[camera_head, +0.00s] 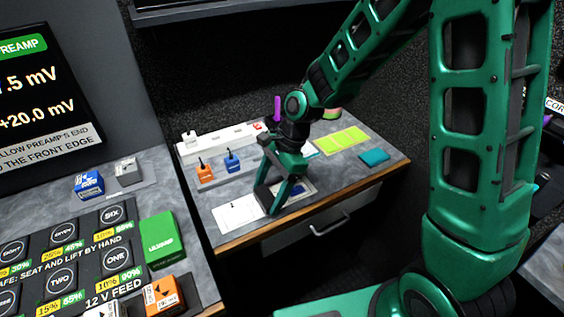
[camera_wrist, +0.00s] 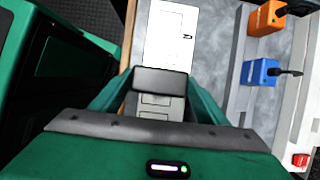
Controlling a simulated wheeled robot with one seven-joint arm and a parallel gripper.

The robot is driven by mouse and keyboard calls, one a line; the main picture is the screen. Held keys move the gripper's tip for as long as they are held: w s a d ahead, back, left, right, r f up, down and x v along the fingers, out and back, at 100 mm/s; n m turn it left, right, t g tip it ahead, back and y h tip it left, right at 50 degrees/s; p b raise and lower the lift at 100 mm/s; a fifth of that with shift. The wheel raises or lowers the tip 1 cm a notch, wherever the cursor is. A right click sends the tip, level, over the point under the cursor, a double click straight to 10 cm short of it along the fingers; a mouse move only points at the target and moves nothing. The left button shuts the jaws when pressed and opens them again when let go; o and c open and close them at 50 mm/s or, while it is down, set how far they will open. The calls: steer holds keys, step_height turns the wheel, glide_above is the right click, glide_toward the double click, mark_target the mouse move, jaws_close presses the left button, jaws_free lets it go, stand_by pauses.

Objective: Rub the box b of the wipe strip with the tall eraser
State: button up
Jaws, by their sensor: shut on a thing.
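My gripper (camera_head: 275,200) reaches down over the desk at the right and is shut on a dark grey block, which looks like the tall eraser (camera_wrist: 161,82). In the wrist view the block sits between the green fingers. A white card (camera_head: 238,213) with a small black mark lies just left of the gripper and may be part of the wipe strip; it also shows in the wrist view (camera_wrist: 170,38). A pale-edged piece with a blue patch (camera_head: 298,190) lies right of the gripper, partly hidden by it. I cannot read which box is b, nor tell whether the eraser touches the surface.
An orange block (camera_head: 205,172) and a blue block (camera_head: 232,161) stand behind the card, before a white power strip (camera_head: 205,143). The desk's front edge is close to the gripper.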

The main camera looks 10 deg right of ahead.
steer(key=shift+w+d, duration=0.3)
steer(key=shift+d, duration=0.65)
steer(key=shift+w+d, duration=0.3)
steer(key=shift+d, duration=0.65)
steer(key=shift+w+d+r, duration=0.1)
steer(key=shift+d+r, duration=0.05)
step_height(320, 180, up, 8)
steer(key=shift+f, duration=0.25)
